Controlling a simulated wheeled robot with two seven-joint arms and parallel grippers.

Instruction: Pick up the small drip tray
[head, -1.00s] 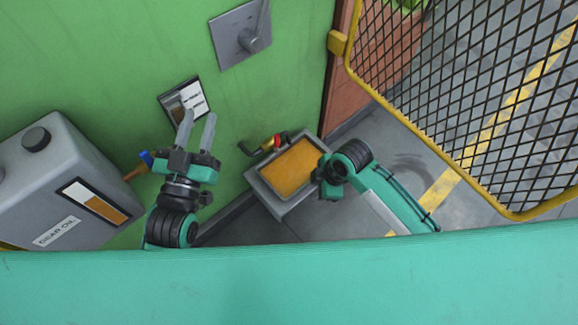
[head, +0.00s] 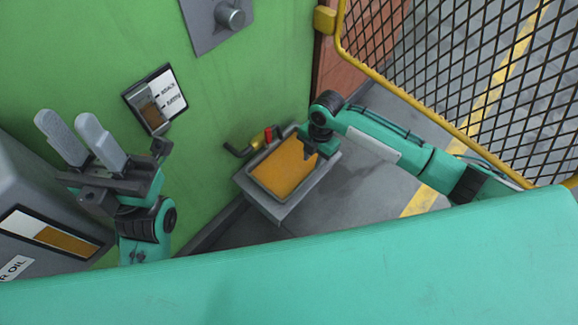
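The small drip tray (head: 287,168) is a grey rectangular tray with orange-yellow oil in it. It sits on a grey ledge or box (head: 283,212) beside the green wall. My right gripper (head: 318,150) is at the tray's right end, pointing down over its rim. Its fingers are too small and partly hidden to tell whether they hold the rim. My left gripper (head: 80,138) is raised at the left near the green wall, its two grey fingers apart and empty. It is well away from the tray.
A sight gauge (head: 156,98) and a grey plate with a knob (head: 213,22) are on the green wall (head: 90,50). A red-handled valve (head: 267,135) adjoins the tray. A yellow-framed mesh guard (head: 450,80) stands at the right.

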